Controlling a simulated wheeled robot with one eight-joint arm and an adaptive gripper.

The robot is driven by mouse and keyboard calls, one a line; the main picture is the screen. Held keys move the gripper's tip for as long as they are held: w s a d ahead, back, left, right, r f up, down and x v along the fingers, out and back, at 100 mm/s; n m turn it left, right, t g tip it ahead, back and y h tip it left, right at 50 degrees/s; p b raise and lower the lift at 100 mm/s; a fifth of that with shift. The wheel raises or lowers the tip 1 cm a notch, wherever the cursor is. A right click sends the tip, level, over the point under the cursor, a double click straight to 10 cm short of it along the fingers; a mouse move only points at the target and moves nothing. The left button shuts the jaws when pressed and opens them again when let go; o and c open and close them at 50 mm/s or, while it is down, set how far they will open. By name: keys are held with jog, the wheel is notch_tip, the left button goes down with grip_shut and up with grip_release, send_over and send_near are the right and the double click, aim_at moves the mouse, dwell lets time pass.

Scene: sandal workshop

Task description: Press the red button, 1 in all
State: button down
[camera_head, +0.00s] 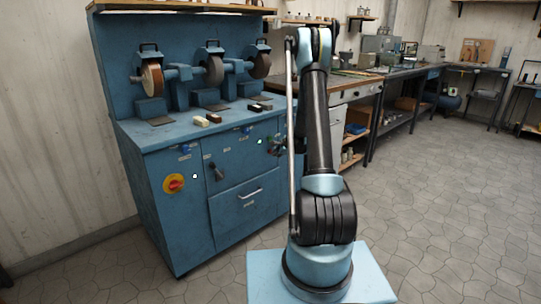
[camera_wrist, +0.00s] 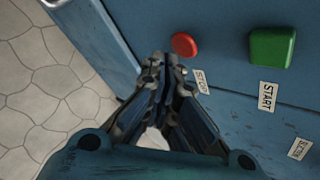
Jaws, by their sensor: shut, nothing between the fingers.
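The round red button (camera_wrist: 184,44) is on the blue front panel in the wrist view, above a white label reading STOP (camera_wrist: 201,81). My gripper (camera_wrist: 163,62) is shut and empty. Its fingertips are just to the lower left of the red button in the picture and do not cover it. Whether they touch the panel cannot be told. The red button cannot be made out there.
A square green button (camera_wrist: 272,47) is right of the red one, with a START label (camera_wrist: 267,96). The cabinet front also has a red knob on a yellow plate (camera_head: 173,183). Grinding wheels (camera_head: 152,78) stand on top. Tiled floor (camera_head: 440,210) is free at right.

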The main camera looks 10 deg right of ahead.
jog(key=shift+w+a, duration=0.1)
jog(key=shift+w+a+r, duration=0.1)
jog(key=shift+w+a, duration=0.1)
jog(key=shift+w+a, duration=0.25)
jog(key=shift+w, duration=0.1)
dwell(1.1)
jog(key=shift+s+d, duration=0.1)
dwell(0.3)
jog(key=shift+s+d, duration=0.45)
jog(key=shift+s, duration=0.15)
jog(key=shift+s, duration=0.1)
jog(key=s+d, duration=0.1)
jog(key=s, duration=0.1)
jog(key=s+d, duration=0.2)
dwell(0.5)
dwell(0.4)
